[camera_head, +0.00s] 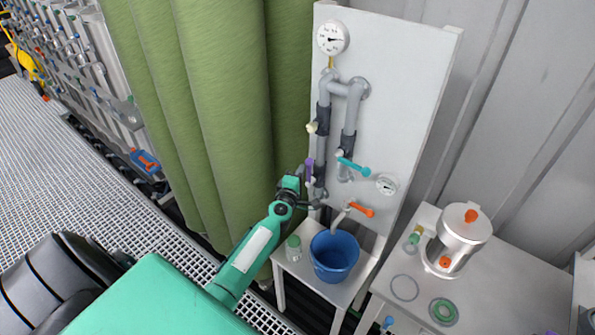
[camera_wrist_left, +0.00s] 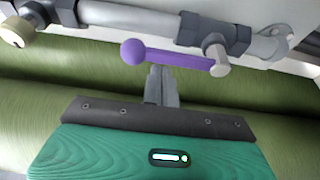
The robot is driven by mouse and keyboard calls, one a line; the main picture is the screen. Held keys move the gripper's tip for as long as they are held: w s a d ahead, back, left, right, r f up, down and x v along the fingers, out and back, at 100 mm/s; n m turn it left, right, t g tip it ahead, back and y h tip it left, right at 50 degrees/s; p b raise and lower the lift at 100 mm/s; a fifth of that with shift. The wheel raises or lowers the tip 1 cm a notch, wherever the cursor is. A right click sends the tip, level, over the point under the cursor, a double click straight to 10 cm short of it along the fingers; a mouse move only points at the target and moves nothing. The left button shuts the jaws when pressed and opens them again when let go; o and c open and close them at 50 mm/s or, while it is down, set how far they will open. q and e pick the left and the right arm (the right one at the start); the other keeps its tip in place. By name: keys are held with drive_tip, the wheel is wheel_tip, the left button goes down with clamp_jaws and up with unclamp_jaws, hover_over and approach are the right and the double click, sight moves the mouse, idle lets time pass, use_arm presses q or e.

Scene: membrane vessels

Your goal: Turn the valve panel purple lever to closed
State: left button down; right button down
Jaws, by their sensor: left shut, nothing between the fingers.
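The white valve panel (camera_head: 405,75) stands upright and carries grey pipes. Its purple lever (camera_head: 309,170) is on the left pipe and looks about upright, roughly in line with that pipe. In the left wrist view the purple lever (camera_wrist_left: 175,58) runs across the picture, from a round knob at left to a pale pivot (camera_wrist_left: 216,58) at right. My left gripper (camera_head: 318,199) is at the panel's left side, close to the lever. In the wrist view its fingers (camera_wrist_left: 160,72) are shut and empty, with tips right beside the lever's middle; contact cannot be told. My right gripper is not in view.
A teal lever (camera_head: 353,165), an orange lever (camera_head: 360,209) and a cream knob (camera_head: 312,127) are on the same panel. A blue bucket (camera_head: 334,255) and a small bottle (camera_head: 293,248) stand below. Green vessels (camera_head: 200,90) rise close at left; a steel pot (camera_head: 457,240) is at right.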

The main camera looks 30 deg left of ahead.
use_arm(q)
drive_tip(key=shift+d, duration=0.1)
drive_tip(key=shift+d+m+b, duration=0.15)
drive_tip(key=shift+m+b, duration=0.2)
drive_tip(key=shift+m, duration=0.05)
